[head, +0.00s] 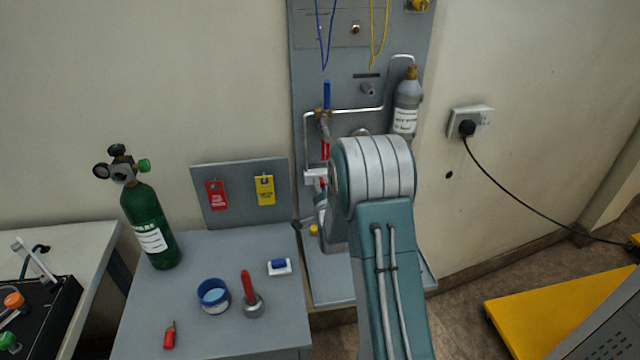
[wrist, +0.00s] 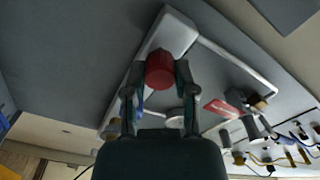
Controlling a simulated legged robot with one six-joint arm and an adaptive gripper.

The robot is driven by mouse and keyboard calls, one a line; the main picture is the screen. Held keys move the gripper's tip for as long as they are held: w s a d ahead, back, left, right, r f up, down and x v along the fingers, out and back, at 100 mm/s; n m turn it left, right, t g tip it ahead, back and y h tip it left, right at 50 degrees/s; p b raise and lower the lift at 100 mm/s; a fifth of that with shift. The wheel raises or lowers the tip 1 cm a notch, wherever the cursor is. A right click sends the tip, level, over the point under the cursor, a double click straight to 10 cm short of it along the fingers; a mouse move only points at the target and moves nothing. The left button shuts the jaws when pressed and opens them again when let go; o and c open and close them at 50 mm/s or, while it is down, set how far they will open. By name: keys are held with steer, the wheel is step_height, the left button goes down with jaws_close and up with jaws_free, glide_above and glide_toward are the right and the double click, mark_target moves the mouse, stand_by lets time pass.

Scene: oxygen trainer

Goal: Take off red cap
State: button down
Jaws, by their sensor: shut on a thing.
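The red cap (wrist: 160,66) shows in the wrist view between my gripper's two fingers (wrist: 160,80). My gripper is shut on it. A white fitting (wrist: 172,36) lies right behind the cap; I cannot tell whether the cap still sits on it. In the head view my gripper (head: 312,218) is low in front of the grey wall panel, partly hidden by my arm. The white fitting (head: 315,177) shows just above it, and the cap is not clearly visible there.
The grey wall panel (head: 345,60) carries pipes, a blue-handled valve (head: 327,95) and a grey bottle (head: 406,105). The table at left holds a green cylinder (head: 150,225), a blue bowl (head: 213,296), a red-handled tool (head: 249,292) and a small red bottle (head: 169,336).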

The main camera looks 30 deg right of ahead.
steer(key=shift+a+f+n, duration=0.15)
steer(key=shift+f+n, duration=0.05)
steer(key=shift+n, duration=1.1)
steer(key=shift+n, duration=0.6)
steer(key=shift+c, duration=2.1)
jaws_free()
steer(key=shift+s+a+r+m, duration=0.15)
steer(key=shift+s+m, duration=0.45)
steer(key=shift+m, duration=0.3)
steer(key=shift+s+a+m, duration=0.1)
steer(key=shift+s+m, duration=0.45)
steer(key=shift+m, duration=0.35)
